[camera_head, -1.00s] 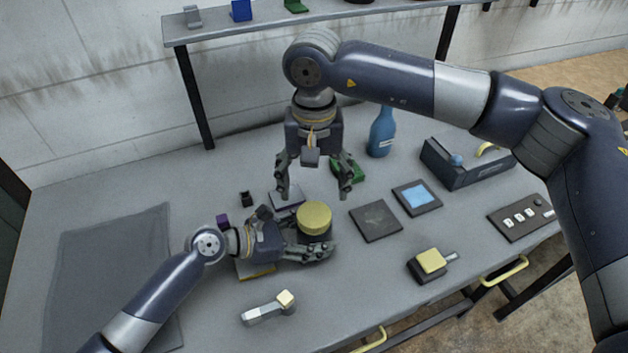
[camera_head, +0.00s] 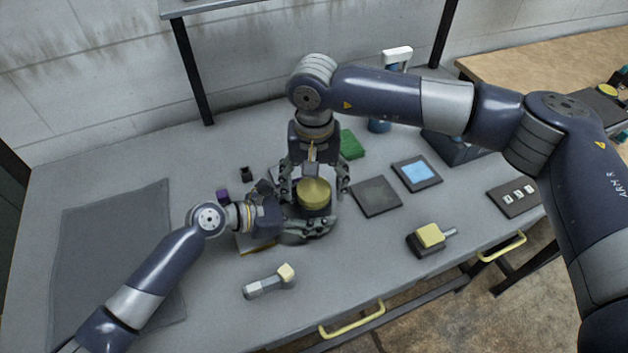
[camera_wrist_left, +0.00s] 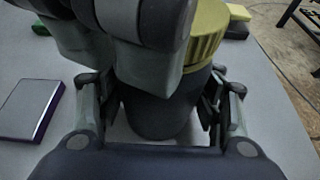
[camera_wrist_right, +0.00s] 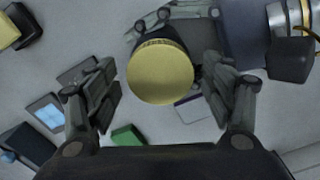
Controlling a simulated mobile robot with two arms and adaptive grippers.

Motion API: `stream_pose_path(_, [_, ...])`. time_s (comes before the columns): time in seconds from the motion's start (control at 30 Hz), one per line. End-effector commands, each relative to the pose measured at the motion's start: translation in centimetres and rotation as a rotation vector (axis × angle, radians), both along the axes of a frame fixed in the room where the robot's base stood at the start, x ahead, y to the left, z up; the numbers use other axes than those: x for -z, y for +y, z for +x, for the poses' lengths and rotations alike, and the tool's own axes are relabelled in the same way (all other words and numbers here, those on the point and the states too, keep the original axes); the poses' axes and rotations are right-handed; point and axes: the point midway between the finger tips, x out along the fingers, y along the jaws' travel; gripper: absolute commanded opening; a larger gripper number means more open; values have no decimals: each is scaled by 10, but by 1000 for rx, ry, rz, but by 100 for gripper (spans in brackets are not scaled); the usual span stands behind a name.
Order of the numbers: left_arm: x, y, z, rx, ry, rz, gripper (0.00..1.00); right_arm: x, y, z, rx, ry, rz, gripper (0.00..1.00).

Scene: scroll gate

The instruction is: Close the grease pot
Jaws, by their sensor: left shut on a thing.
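The grease pot (camera_head: 317,211) is a dark round pot with a yellow ribbed lid (camera_head: 314,190) on top. It stands upright on the table. My left gripper (camera_head: 312,230) is shut around the dark body of the pot, which also shows in the left wrist view (camera_wrist_left: 158,115). My right gripper (camera_head: 315,190) points down from above, with its fingers open on either side of the lid. In the right wrist view the lid (camera_wrist_right: 160,72) lies between the open fingers, with a gap to each. Whether the lid is fully seated cannot be told.
A hand brush-like tool with a pale head (camera_head: 270,282) lies in front. A yellow-topped block (camera_head: 429,238) is at right. Flat dark (camera_head: 376,196) and blue-faced (camera_head: 416,173) plates lie right of the pot. A green block (camera_head: 351,145) is behind.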

Motion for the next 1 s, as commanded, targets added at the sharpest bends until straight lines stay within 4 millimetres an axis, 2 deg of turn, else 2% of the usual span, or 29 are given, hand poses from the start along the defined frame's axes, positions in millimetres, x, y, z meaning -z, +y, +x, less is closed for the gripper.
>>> stream_pose_path(0.03, [2,0,-1,2,4,3,0,0,0,0,0,0,0,62])
stream_pose_path(0.17, [2,0,-1,2,4,3,0,0,0,0,0,0,0,32])
stream_pose_path(0.2, [2,0,-1,2,4,3,0,0,0,0,0,0,0,29])
stream_pose_path(0.43, [2,0,-1,2,4,3,0,0,0,0,7,0,0,28])
stream_pose_path(0.57, [2,0,-1,2,4,3,0,1,0,0,97,1,0,28])
stream_pose_path(1.0, [2,0,-1,2,4,3,0,2,0,-1,806,2,-1,28])
